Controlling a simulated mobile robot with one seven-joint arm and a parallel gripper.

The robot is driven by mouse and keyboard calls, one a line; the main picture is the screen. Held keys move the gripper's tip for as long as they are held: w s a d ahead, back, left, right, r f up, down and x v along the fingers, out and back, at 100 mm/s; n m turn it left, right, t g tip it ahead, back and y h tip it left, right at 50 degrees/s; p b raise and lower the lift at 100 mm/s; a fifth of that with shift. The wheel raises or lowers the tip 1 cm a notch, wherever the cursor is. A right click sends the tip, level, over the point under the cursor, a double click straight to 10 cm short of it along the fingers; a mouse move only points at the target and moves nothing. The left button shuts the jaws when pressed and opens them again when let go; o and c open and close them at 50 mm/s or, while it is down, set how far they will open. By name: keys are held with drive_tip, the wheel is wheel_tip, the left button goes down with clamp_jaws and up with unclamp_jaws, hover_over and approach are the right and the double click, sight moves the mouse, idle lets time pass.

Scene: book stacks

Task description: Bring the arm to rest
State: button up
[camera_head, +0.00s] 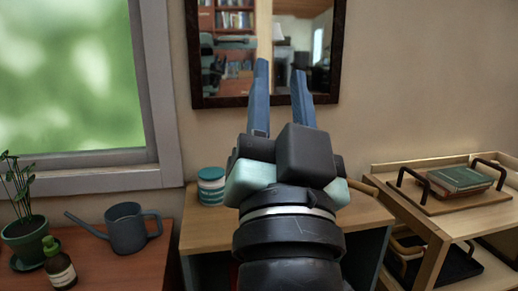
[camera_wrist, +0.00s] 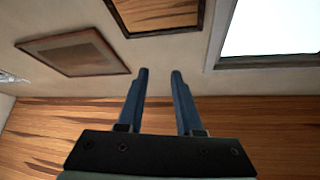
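My gripper (camera_head: 279,82) is raised in the middle of the head view, with its two blue fingers pointing up in front of the wall mirror (camera_head: 266,101). The fingers stand apart with nothing between them. In the wrist view my gripper (camera_wrist: 159,74) also shows open and empty, its fingers parallel with a clear gap. My arm and wrist hide part of the wooden desk (camera_head: 215,232) behind them.
A teal tin (camera_head: 211,187) stands on the desk.

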drive_tip(key=s+a+r+n+t+p, duration=0.2)
drive_tip(key=s+r+n+t, duration=0.15)
drive_tip(key=s+r, duration=0.5)
wheel_tip(320, 180, up, 28)
drive_tip(key=w+p, duration=0.1)
drive_tip(key=p, duration=2.7)
drive_tip(key=shift+w+f+n+g, duration=0.2)
drive_tip(key=shift+w+n+g, duration=0.05)
drive_tip(key=shift+n+g, duration=0.1)
